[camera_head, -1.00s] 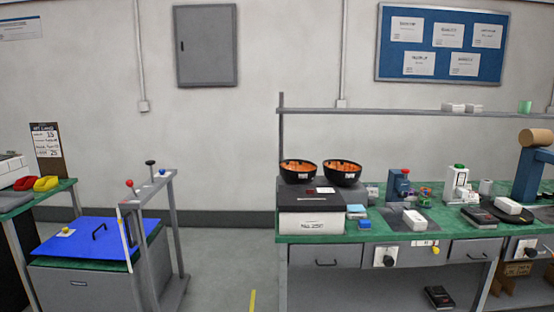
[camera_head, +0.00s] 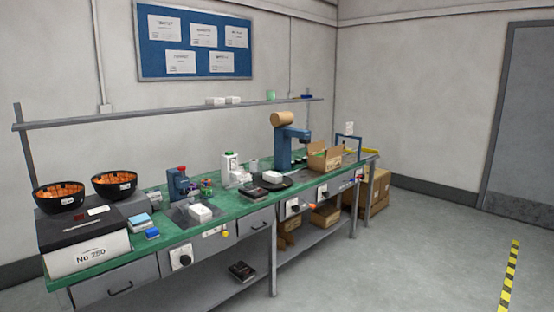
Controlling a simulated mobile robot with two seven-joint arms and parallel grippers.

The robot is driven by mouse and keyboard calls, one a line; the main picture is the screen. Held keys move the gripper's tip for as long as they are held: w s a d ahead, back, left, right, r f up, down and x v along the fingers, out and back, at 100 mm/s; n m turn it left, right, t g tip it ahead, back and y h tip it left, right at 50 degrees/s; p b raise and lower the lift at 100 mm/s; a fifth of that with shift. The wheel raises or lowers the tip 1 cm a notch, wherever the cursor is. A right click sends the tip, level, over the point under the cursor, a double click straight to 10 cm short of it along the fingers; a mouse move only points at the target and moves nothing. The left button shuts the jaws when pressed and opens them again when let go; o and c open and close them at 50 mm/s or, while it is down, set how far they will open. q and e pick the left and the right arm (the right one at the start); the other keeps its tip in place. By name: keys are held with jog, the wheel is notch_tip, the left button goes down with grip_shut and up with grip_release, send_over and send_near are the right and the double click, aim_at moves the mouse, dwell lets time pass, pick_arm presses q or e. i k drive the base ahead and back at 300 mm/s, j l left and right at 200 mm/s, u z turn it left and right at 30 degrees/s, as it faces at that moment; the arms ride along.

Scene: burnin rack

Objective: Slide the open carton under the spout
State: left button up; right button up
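An open brown carton (camera_head: 325,157) stands on the green bench top, toward its right end. A blue machine (camera_head: 284,146) with a tan roll on top stands just left of the carton, its arm reaching right toward the carton. I take this arm's dark end (camera_head: 305,136) for the spout, but it is too small to be sure. The carton appears to sit below and to the right of that end; I cannot tell whether it is directly beneath. Neither of my grippers is in view.
The long green bench (camera_head: 130,258) holds a box marked No 250 (camera_head: 85,250), two black bowls (camera_head: 115,184) and several small devices. More cartons sit on the lower shelf and on the floor (camera_head: 378,190) past the bench end. The floor (camera_head: 400,265) in front is clear.

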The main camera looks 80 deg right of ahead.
aim_at(317, 161)
jog(key=z, duration=2.95)
jog(key=i+l+z, duration=0.1)
jog(key=i+z, duration=0.2)
jog(key=i, duration=1.85)
jog(key=i+l, duration=0.1)
jog(key=i, duration=1.25)
jog(key=i+l+u, duration=0.15)
jog(key=i+u, duration=0.3)
jog(key=i+l+u, duration=0.65)
jog(key=u, duration=0.15)
jog(key=i+l+u, duration=0.45)
jog(key=k+j, duration=0.05)
